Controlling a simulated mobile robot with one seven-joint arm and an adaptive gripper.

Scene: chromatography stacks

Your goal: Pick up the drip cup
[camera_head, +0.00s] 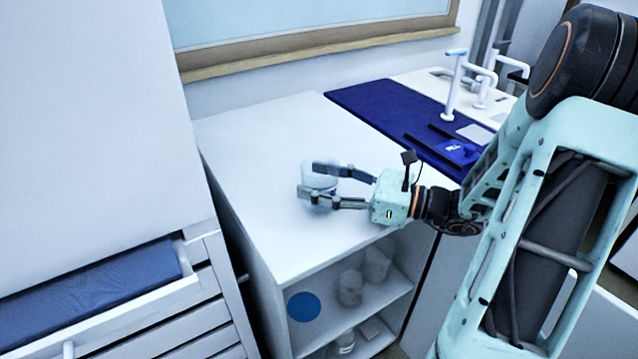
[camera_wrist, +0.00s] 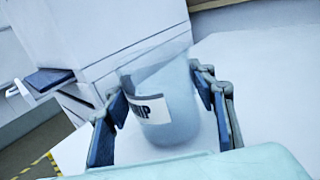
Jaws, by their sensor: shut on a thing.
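In the head view the cup (camera_head: 319,176) is at the white counter top, between the fingers. My gripper (camera_head: 312,184) reaches in from the right with its two dark fingers on either side of the cup, shut on it. In the wrist view my gripper (camera_wrist: 160,100) also shows one finger on each side. I cannot tell whether the cup's base touches the counter.
The white counter (camera_head: 262,135) is otherwise clear around the cup. A blue mat (camera_head: 375,100) with a sink and taps (camera_head: 455,85) lies at the back right. A shelf below holds several pale containers (camera_head: 350,287). An open drawer (camera_head: 95,285) with blue lining stands at left.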

